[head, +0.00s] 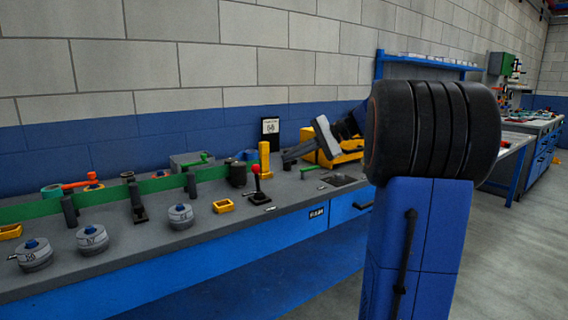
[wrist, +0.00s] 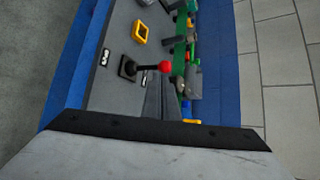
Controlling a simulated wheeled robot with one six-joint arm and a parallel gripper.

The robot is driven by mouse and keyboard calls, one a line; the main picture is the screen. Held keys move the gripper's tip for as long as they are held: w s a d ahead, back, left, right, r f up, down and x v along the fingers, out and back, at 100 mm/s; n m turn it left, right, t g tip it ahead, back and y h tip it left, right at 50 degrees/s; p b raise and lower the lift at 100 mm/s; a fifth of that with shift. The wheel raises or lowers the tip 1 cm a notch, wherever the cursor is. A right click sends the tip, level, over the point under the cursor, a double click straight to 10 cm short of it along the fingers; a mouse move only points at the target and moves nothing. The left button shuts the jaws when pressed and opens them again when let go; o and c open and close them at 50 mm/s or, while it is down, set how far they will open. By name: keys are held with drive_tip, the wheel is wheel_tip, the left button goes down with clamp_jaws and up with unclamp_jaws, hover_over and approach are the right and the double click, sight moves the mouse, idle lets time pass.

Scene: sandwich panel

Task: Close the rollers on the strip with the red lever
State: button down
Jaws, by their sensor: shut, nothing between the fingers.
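A lever with a red ball knob (head: 256,169) stands on a black base on the grey bench, and it also shows in the wrist view (wrist: 165,66). A long green strip (head: 105,197) stands on edge along the bench; part of it shows in the wrist view (wrist: 180,48). Black upright roller-like posts (head: 137,203) stand along the strip; whether any touch it I cannot tell.
An orange-red handle (head: 76,184) and a green handle (head: 197,161) sit behind the strip. Round grey gauges (head: 92,238) and a yellow tray (head: 223,206) lie in front. A yellow block (head: 264,158) stands behind the lever. The bench front edge is clear.

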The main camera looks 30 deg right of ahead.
drive_tip(key=v, duration=0.6)
drive_tip(key=shift+d+r, duration=0.3)
drive_tip(key=s+a+f+n+g+h, duration=0.2)
drive_tip(key=s+a+f, duration=0.3)
drive_tip(key=a, duration=0.4)
drive_tip(key=s+a+f+n+g+h, duration=0.2)
drive_tip(key=s+a+f, duration=0.35)
drive_tip(key=a, duration=0.45)
drive_tip(key=s+a+f+n+h, duration=0.2)
drive_tip(key=s+a+f+n, duration=0.1)
drive_tip(key=s+f, duration=0.5)
drive_tip(key=s+a+f+n+h, duration=0.2)
drive_tip(key=s+f+n, duration=0.4)
drive_tip(key=s+f, duration=0.3)
drive_tip(key=shift+s+a+t+h, duration=0.35)
drive_tip(key=shift+s+t+h, duration=0.05)
drive_tip(key=shift+h, duration=0.3)
